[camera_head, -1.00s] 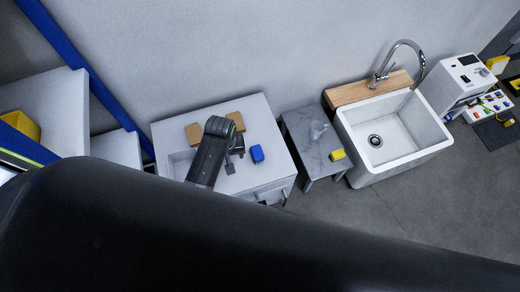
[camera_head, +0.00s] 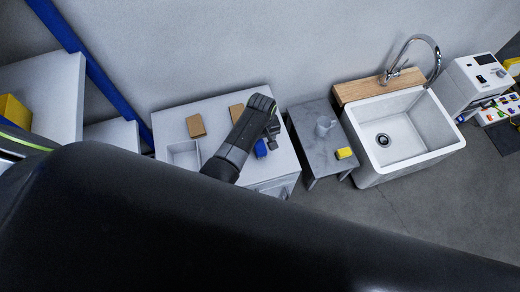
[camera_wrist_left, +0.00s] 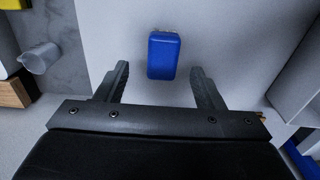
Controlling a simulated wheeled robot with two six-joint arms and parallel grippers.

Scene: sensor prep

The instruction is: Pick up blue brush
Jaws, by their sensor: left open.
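The blue brush (camera_head: 261,148) lies on the white table (camera_head: 185,118) and is partly hidden behind my left arm in the head view. In the left wrist view the blue brush (camera_wrist_left: 164,56) shows whole, a blue block with rounded corners. My left gripper (camera_wrist_left: 160,78) is open and empty. Its two fingers stand on either side of the brush's near end, with a gap to each side. In the head view my left gripper (camera_head: 270,132) is over the table beside the brush. My right gripper is not in view.
Two brown blocks (camera_head: 196,126) lie at the back of the table, near a white tray (camera_head: 183,156). A grey side table (camera_head: 320,155) to the right holds a clear mug (camera_head: 324,126) and a yellow sponge (camera_head: 344,153). A sink (camera_head: 400,143) stands further right.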

